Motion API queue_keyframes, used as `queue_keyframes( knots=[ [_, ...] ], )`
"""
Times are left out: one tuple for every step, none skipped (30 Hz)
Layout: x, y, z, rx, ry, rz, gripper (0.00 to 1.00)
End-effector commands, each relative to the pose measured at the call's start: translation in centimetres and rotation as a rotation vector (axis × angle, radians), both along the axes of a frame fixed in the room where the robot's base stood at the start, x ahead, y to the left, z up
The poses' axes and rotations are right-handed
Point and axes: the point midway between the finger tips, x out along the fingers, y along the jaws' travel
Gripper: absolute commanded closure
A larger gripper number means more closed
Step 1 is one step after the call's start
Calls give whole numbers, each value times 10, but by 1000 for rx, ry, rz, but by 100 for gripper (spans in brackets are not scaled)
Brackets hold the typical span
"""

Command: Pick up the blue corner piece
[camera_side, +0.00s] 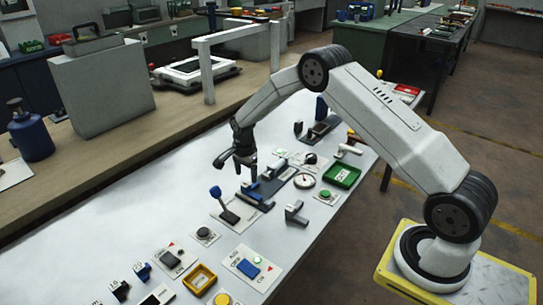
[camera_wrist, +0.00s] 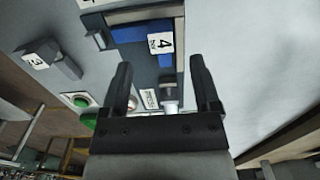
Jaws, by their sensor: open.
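In the wrist view a blue piece (camera_wrist: 128,34) lies in a dark frame fixture (camera_wrist: 177,14), with a white label reading 4 beside it. In the side view my gripper (camera_side: 245,165) hangs just above the dark fixture, where a blue part (camera_side: 252,189) shows. The exact gap between fingertips and blue piece cannot be told.
A grey block labelled 3 (camera_wrist: 65,66) and a green button (camera_wrist: 82,100) are near the fixture. In the side view a blue-knobbed lever (camera_side: 216,192), a round dial (camera_side: 304,181) and a green tray (camera_side: 342,175) stand around it. The white table is clear at left.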

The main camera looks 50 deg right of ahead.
Motion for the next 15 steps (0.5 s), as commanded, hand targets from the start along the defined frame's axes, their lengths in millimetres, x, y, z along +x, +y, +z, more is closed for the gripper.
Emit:
queue_keyframes(
  knots=[
    [0, 0, -3, 0, 1, 0, 21],
    [0, 1, -5, 0, 1, 0, 21],
    [0, 1, -8, 0, 0, 0, 21],
    [1, 2, -11, 0, 1, 0, 21],
    [1, 2, -14, 0, 1, 0, 21],
    [1, 2, -19, 0, 1, 1, 21],
    [1, 3, -22, 0, 1, 1, 21],
    [1, 3, -26, 0, 2, 1, 21],
    [1, 4, -30, 0, 3, 1, 21],
    [1, 4, -33, 0, 1, 0, 21],
    [2, 4, -36, 0, 1, 0, 21],
    [2, 4, -40, 0, 0, 0, 21],
    [2, 3, -43, 0, 0, 0, 21],
    [2, 3, -45, 0, 0, 0, 21],
    [2, 3, -47, 0, 0, 0, 21]
  ],
)
